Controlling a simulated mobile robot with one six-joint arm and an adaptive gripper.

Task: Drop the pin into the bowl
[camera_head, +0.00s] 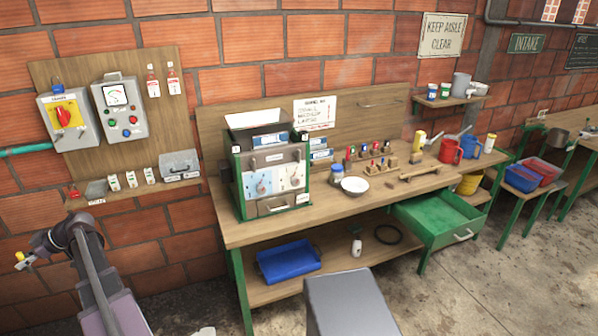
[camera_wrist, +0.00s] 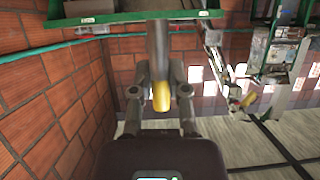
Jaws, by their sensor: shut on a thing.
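A white bowl (camera_head: 354,187) sits upright on the wooden workbench, just right of the grey-and-green machine. My gripper (camera_head: 24,261) is at the far left in the head view, in front of the brick wall and well away from the bowl. The wrist view shows its two fingers (camera_wrist: 160,90) shut on the pin, whose yellow end (camera_wrist: 159,98) shows between them. A grey shaft runs upward behind the yellow end; I cannot tell whether it is part of the pin. The yellow end also shows as a small spot in the head view (camera_head: 20,256). The bowl cannot be made out in the wrist view.
The machine (camera_head: 270,170) stands between my gripper and the bowl. A green drawer (camera_head: 440,222) hangs open below the bench top (camera_head: 330,205). Small tools and racks stand behind and right of the bowl. A small shelf (camera_head: 130,195) and switch boxes are on the left wall.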

